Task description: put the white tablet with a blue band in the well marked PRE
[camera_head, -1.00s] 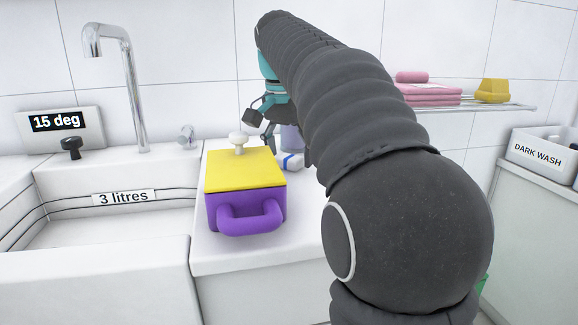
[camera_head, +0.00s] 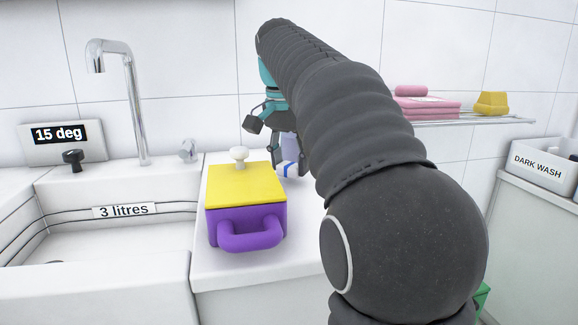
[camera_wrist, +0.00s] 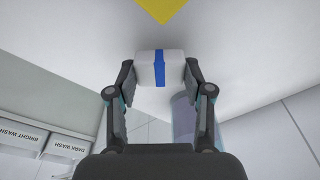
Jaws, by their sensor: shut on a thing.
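The white tablet with a blue band (camera_wrist: 146,72) sits between the two fingertips of my gripper (camera_wrist: 159,70), which is shut on it, in the wrist view. In the head view the tablet (camera_head: 290,170) shows beside the gripper (camera_head: 277,150), low over or on the white counter behind the purple box; I cannot tell whether it touches the counter. My arm hides part of the gripper there. No well marked PRE is in view.
A purple box (camera_head: 224,225) with a yellow lid and white knob stands on the counter (camera_head: 225,275). A lavender cylinder (camera_head: 289,147) is close behind the tablet. The sink (camera_head: 100,240) is at left. A DARK WASH bin (camera_head: 541,165) and a shelf (camera_head: 455,122) with pink towels are at right.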

